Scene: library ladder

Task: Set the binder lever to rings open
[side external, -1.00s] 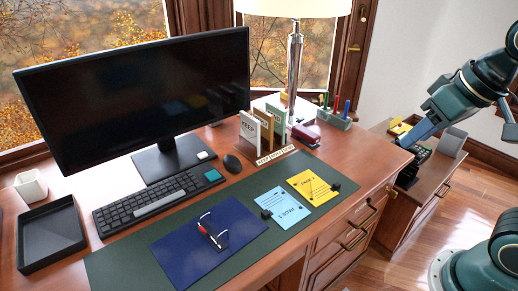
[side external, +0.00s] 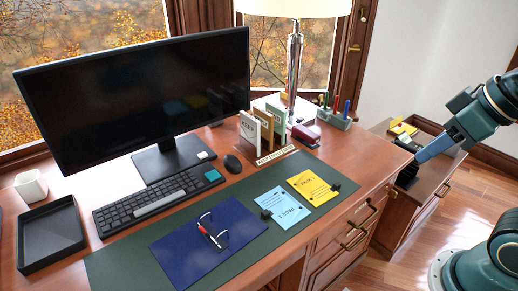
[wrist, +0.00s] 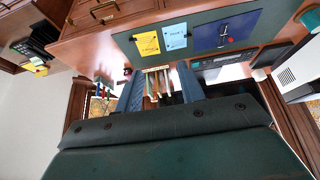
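A dark blue binder (side external: 190,255) lies flat on the green desk mat (side external: 115,268). A small red lever (side external: 212,238) sits at its middle, between thin pale ring arcs. I cannot tell from the rings whether they are open or shut. The binder also shows small at the top of the wrist view (wrist: 212,40), with a red spot on it. My gripper (side external: 420,158) is at the right, beyond the desk's right end and far from the binder. In the wrist view its two blue fingers (wrist: 160,82) are wide apart, with nothing held between them.
A blue page (side external: 282,208) and a yellow page (side external: 312,187) lie right of the binder. Behind are a keyboard (side external: 158,198), monitor (side external: 140,95), file sorter (side external: 268,135) and lamp (side external: 294,65). A black tray (side external: 50,238) is at the left.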

